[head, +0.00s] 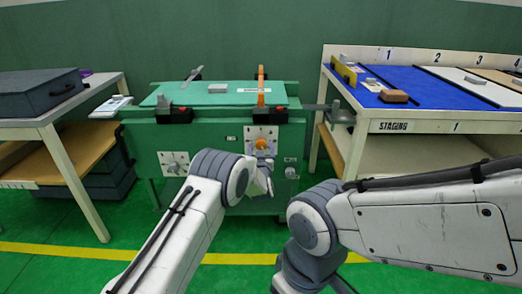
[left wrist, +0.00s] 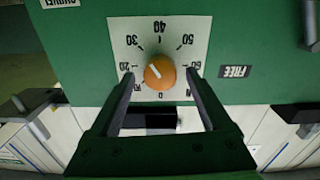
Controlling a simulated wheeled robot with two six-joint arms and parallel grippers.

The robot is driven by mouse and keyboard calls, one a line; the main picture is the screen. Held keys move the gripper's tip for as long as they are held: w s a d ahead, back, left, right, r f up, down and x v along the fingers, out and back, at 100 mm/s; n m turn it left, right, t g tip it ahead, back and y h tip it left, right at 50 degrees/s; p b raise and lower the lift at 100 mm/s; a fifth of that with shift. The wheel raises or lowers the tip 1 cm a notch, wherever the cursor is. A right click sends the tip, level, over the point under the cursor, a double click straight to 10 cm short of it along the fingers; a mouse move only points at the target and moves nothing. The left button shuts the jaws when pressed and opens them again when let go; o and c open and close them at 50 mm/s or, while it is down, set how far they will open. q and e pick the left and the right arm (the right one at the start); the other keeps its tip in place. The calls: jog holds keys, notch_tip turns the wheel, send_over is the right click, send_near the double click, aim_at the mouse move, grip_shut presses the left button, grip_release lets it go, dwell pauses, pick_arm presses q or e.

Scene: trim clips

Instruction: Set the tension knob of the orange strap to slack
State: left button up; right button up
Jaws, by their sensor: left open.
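The orange strap (head: 261,88) stands over the right part of the green bench's top. Below it, an orange tension knob (head: 261,143) sits on a white dial plate on the bench's front. In the left wrist view the knob (left wrist: 160,72) shows a white pointer line slanting to the upper left of the picture, and the dial numbers appear upside down. My left gripper (left wrist: 160,74) is open, with one finger on each side of the knob and visible gaps. In the head view my left gripper (head: 264,168) is just below the knob. My right gripper is out of view.
A second dial with a grey knob (head: 173,163) is on the bench front at left, below a grey strap (head: 193,74). A FREE label (left wrist: 235,71) is beside the orange knob's dial. A staging table (head: 440,126) stands right, another table (head: 62,124) left.

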pick_arm(q)
jog(key=shift+w, duration=0.45)
grip_shut()
jog(key=shift+n, duration=0.3)
